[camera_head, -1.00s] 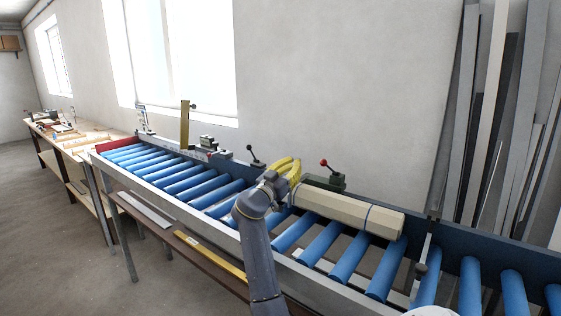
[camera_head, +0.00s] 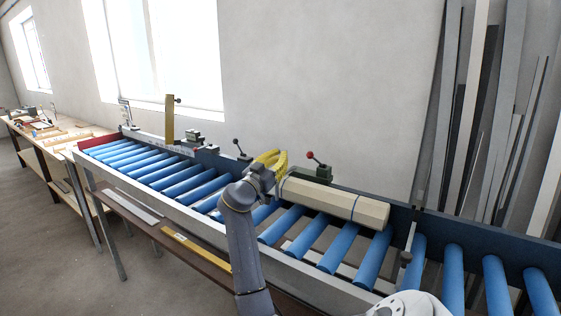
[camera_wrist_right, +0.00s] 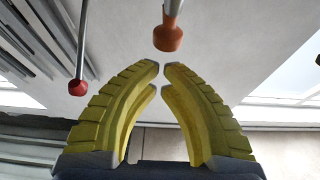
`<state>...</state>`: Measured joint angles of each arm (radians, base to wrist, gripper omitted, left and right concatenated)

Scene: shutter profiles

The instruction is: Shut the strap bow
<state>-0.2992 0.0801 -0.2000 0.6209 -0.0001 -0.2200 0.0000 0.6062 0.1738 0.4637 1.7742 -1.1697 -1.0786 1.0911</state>
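I cannot tell which part is the strap bow. A pale bundle of profiles (camera_head: 335,201) with thin dark straps lies along the blue rollers. Behind it stands a green block (camera_head: 318,173) with a red-knobbed lever (camera_head: 309,156). My right gripper (camera_head: 279,155) has yellow fingers and is at the bundle's left end, overlapping it in the head view. In the right wrist view, its fingertips (camera_wrist_right: 162,66) almost meet, with nothing visible between them. An orange knob (camera_wrist_right: 168,38) on a rod is beyond the tips, and a red ball lever (camera_wrist_right: 78,87) is to the left. My left gripper is out of view.
The roller conveyor (camera_head: 150,188) runs along the wall. A dark-knobbed lever (camera_head: 237,142) and an upright yellow bar (camera_head: 169,119) stand on its back edge. A crossbar (camera_head: 409,243) spans the rollers right of the bundle. Long profiles (camera_head: 490,110) lean against the wall.

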